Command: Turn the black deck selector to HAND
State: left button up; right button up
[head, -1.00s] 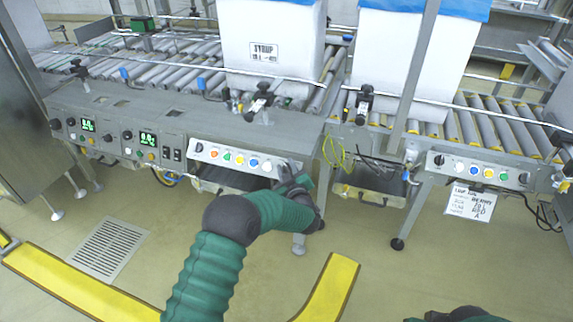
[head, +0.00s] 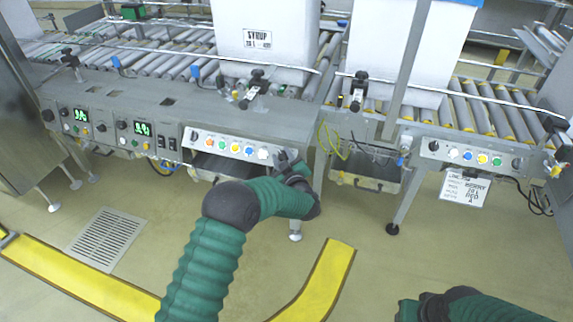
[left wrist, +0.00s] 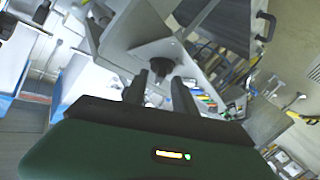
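The black selector knob (left wrist: 161,58) sits on a dark round plate on a grey panel in the left wrist view. My left gripper (left wrist: 160,82) is open, with one dark finger on each side of the knob's near end. I cannot tell whether the fingers touch it. In the head view, the left gripper (head: 287,161) is at the right end of the white button strip (head: 221,143) and mostly hides the knob there. The selector's lettering is not readable. Only part of my right arm shows at the lower right; its gripper is out of view.
Another button panel (head: 470,155) with a hanging paper tag (head: 465,188) is to the right. Yellow floor strips (head: 322,280) and a drain grate (head: 107,240) lie on the open floor.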

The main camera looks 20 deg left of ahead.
pick_arm(q)
jog(key=p+v, duration=0.5)
jog(key=v, duration=1.1)
jog(key=shift+s, duration=0.2)
jog(key=shift+f, duration=0.1)
jog(key=s+a+m+g+h, duration=0.35)
jog(key=s+m+g, duration=0.25)
jog(key=s, duration=0.8)
jog(key=s+a+m+g+h, duration=0.3)
jog(key=s+m+g+h, duration=0.25)
jog(key=s, duration=0.75)
jog(key=w+p+v, duration=0.2)
jog(key=p+v, duration=1.1)
jog(key=w+d+r+p+v, duration=0.1)
jog(key=w+p+v, duration=0.2)
jog(key=p+v, duration=1)
jog(key=shift+w+d+r+y+p, duration=0.2)
jog(key=shift+w+r+y+p, duration=0.1)
jog(key=shift+w+r+p, duration=0.15)
